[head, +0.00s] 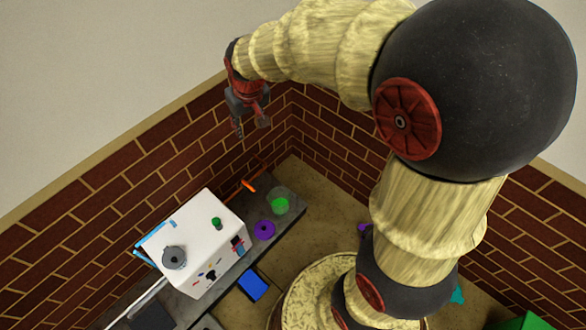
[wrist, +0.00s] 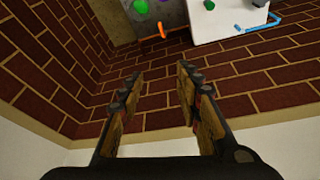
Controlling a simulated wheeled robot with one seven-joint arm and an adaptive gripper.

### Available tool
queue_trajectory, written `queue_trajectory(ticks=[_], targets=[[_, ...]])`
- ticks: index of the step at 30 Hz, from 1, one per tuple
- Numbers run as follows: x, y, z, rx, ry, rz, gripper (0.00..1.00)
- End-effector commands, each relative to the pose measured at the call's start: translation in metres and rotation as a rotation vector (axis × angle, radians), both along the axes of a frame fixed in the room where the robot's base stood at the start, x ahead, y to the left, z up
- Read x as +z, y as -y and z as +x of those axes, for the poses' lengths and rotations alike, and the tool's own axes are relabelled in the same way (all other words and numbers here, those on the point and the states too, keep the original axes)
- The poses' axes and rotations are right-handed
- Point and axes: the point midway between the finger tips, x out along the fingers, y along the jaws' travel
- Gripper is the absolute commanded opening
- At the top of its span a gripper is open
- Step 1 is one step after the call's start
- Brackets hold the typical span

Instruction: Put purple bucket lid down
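The purple lid (head: 264,230), a round disc with a darker middle, lies on the grey counter (head: 290,222) beside the white box. A clear bucket (head: 280,201) with green inside stands just behind it to the right. My gripper (head: 250,125) is high above the counter, in front of the brick wall and well apart from the lid. In the wrist view my gripper (wrist: 156,88) has its two fingers spread with nothing between them. Only a sliver of purple shows at the top edge of that view.
A white box (head: 205,245) stands on the counter with a grey round part and a green item (head: 216,223) on top. An orange tool (head: 248,185) lies at the back edge. A blue block (head: 253,285) sits in front. Brick walls close the corner behind.

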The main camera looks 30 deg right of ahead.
Motion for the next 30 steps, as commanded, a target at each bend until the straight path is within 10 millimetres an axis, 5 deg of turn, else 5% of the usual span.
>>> queue_trajectory(ticks=[3,9,18,24,30], targets=[[0.036,0.0,-0.042,-0.006,0.036,0.004,0.34],[0.074,-0.001,-0.114,-0.014,0.084,0.013,0.34],[0.093,-0.002,-0.212,-0.022,0.148,0.026,0.34],[0.091,-0.003,-0.243,-0.025,0.166,0.03,0.34],[0.09,-0.003,-0.248,-0.024,0.168,0.031,0.34]])
